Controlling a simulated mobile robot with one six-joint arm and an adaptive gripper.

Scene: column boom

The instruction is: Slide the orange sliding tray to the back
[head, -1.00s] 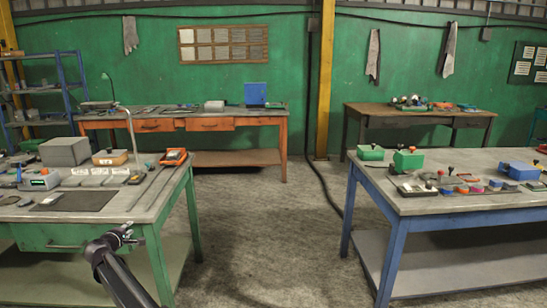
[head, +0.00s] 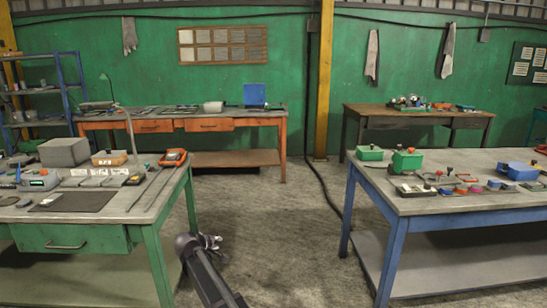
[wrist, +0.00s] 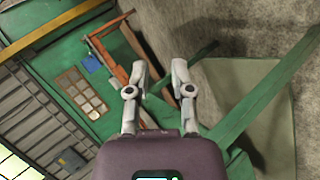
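An orange tray-like piece (head: 173,157) with a dark inside lies on the left green table, near its back right corner. Dark parallel strips like rails (head: 150,190) run along the table's right side towards it. I cannot tell for sure that this is the sliding tray. My gripper (head: 211,242) is low over the floor, to the right of the green table's front leg and apart from the tray. In the wrist view my gripper (wrist: 160,66) has its two fingers spread with nothing between them. The tray cannot be made out in the wrist view.
The green table (head: 75,238) holds a grey box (head: 64,152), a box with an orange front (head: 109,158), a dark mat (head: 74,201) and a thin upright post (head: 131,135). A blue-legged table (head: 450,205) stands right. The floor between them is free.

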